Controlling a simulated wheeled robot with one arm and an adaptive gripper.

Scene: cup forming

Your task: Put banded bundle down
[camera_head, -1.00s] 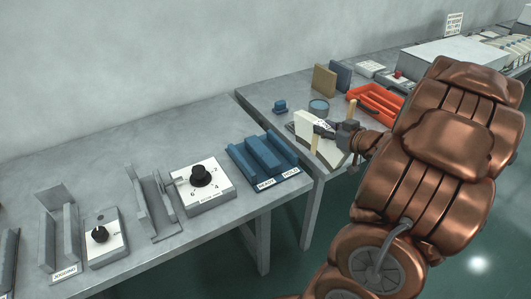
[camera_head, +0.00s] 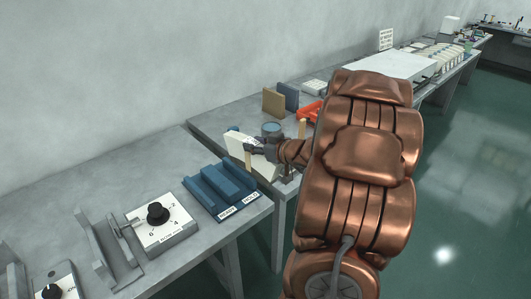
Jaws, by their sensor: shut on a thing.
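My gripper (camera_head: 262,148) is shut on the banded bundle (camera_head: 261,167), a pale, block-like stack with a tan strip across its near face. The gripper and bundle are near the front left corner of the farther table (camera_head: 212,123), behind and to the right of the blue two-slot tray (camera_head: 221,187). The tray has white labels on its front edge, and its slots look empty. Part of the bundle is hidden by the gripper. I cannot tell whether its underside touches the table.
A round blue-grey tin (camera_head: 271,128) stands close behind the gripper. A white dial box (camera_head: 162,224) stands on the nearer table (camera_head: 75,197). My copper arm hides the area to the right.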

